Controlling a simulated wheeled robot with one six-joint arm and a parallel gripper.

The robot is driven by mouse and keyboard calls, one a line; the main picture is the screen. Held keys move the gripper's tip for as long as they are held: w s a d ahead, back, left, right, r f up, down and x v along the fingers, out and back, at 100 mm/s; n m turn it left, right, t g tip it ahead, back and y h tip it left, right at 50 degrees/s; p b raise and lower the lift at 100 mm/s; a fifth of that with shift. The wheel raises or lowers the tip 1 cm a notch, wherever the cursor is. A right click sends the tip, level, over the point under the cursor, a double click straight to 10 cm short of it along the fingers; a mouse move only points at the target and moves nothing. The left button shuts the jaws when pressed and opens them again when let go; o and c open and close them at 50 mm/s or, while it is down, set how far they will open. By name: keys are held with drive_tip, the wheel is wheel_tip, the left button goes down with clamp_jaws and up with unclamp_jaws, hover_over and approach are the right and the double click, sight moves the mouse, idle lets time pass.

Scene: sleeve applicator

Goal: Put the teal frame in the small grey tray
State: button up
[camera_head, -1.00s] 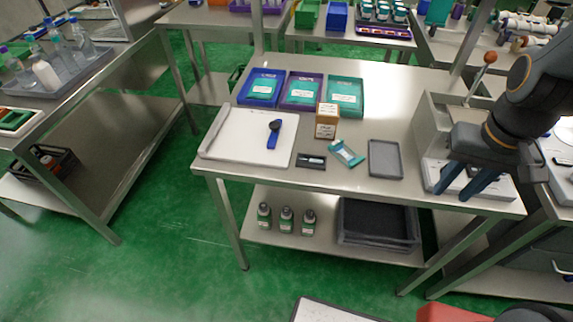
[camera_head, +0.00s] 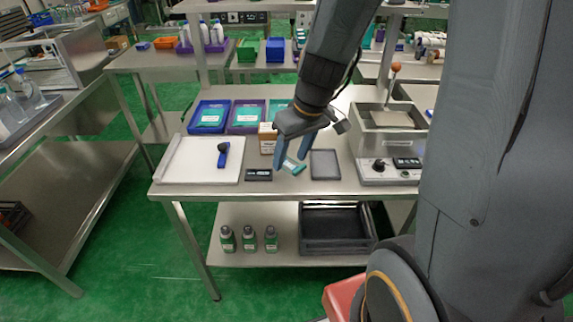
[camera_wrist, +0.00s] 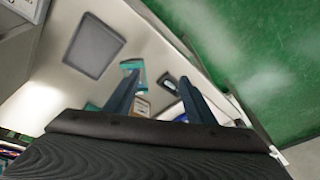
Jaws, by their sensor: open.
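The teal frame (camera_head: 294,167) lies on the steel table, left of the small grey tray, partly hidden by a finger in the head view. In the wrist view the teal frame (camera_wrist: 138,75) shows beyond one fingertip. The small grey tray (camera_head: 325,164) lies flat and empty; it also shows in the wrist view (camera_wrist: 94,46).
A small black device (camera_head: 258,175) lies left of the frame near the front edge. A brown box (camera_head: 267,138) stands behind. A white board (camera_head: 200,162) with a blue tool (camera_head: 223,154) is at left. A sealing machine (camera_head: 390,150) stands right of the tray.

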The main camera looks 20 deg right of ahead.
drive_tip(key=n+t, duration=0.1)
drive_tip(key=n, duration=0.1)
hover_over(289, 164)
drive_tip(key=s, duration=0.2)
drive_tip(key=shift+w+x, duration=0.2)
drive_tip(key=shift+x, duration=1.2)
drive_tip(key=shift+w+x, duration=0.2)
drive_tip(key=shift+x, duration=1.2)
drive_tip(key=shift+w+x, duration=0.2)
drive_tip(key=shift+x, duration=1.15)
drive_tip(key=shift+a+r, duration=0.1)
drive_tip(key=shift+r, duration=0.15)
drive_tip(key=c, duration=0.9)
drive_tip(key=shift+r+t+y, duration=0.1)
drive_tip(key=shift+t+y, duration=0.2)
